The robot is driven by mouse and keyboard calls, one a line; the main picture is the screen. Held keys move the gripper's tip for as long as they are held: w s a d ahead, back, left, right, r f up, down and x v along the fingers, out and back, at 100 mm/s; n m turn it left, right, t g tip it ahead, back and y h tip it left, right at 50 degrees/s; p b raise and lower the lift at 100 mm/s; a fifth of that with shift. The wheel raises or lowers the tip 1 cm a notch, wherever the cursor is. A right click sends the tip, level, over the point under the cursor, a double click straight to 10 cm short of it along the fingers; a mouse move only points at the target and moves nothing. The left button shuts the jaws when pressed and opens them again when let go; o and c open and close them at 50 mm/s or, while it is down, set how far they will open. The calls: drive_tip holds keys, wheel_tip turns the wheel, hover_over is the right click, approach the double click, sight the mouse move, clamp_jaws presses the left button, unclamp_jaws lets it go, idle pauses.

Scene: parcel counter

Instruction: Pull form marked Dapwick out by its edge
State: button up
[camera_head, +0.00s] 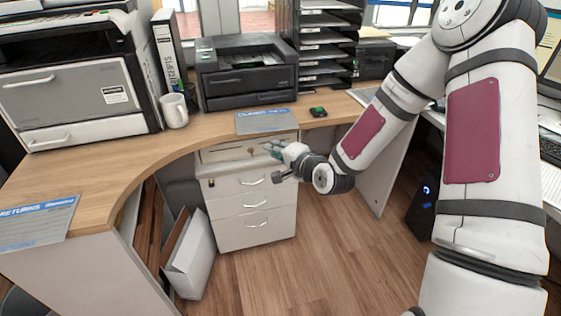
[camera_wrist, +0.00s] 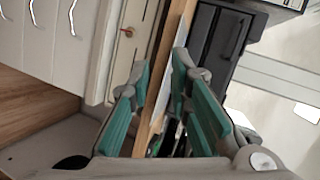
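A grey form with a blue header (camera_head: 267,121) lies flat at the front edge of the desk, in front of the printer. Another form with blue bands, headed RETURNS (camera_head: 38,222), lies at the left front edge of the desk. The smaller print on both is too small to read, so I cannot tell which is marked Dapwick. My gripper (camera_head: 276,160) is just in front of and below the desk edge by the middle form. In the wrist view its teal fingers (camera_wrist: 165,105) are apart, with the desk edge and a pale strip of the form (camera_wrist: 179,78) seen between them.
The wooden desk (camera_head: 115,178) curves around. A printer (camera_head: 247,80), a white mug (camera_head: 174,111) and a small dark device (camera_head: 318,112) stand near the middle form. A drawer cabinet (camera_head: 253,208) is below the gripper. Open floor lies to the right.

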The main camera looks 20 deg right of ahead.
sight(270, 130)
drive_tip(key=shift+w+d+f+m+t+b, duration=0.35)
drive_tip(key=shift+w+b, duration=0.3)
drive_tip(key=shift+w, duration=1.5)
drive_tip(key=shift+w+d+f+m+t+b, duration=0.1)
drive_tip(key=shift+w+d+f+m+b, duration=0.35)
drive_tip(key=shift+w, duration=1.65)
drive_tip(key=shift+w+d+f+m+t+b, duration=0.15)
drive_tip(key=shift+w+m+t+b, duration=0.45)
drive_tip(key=shift+w, duration=1.55)
drive_tip(key=shift+g, duration=0.35)
clamp_jaws()
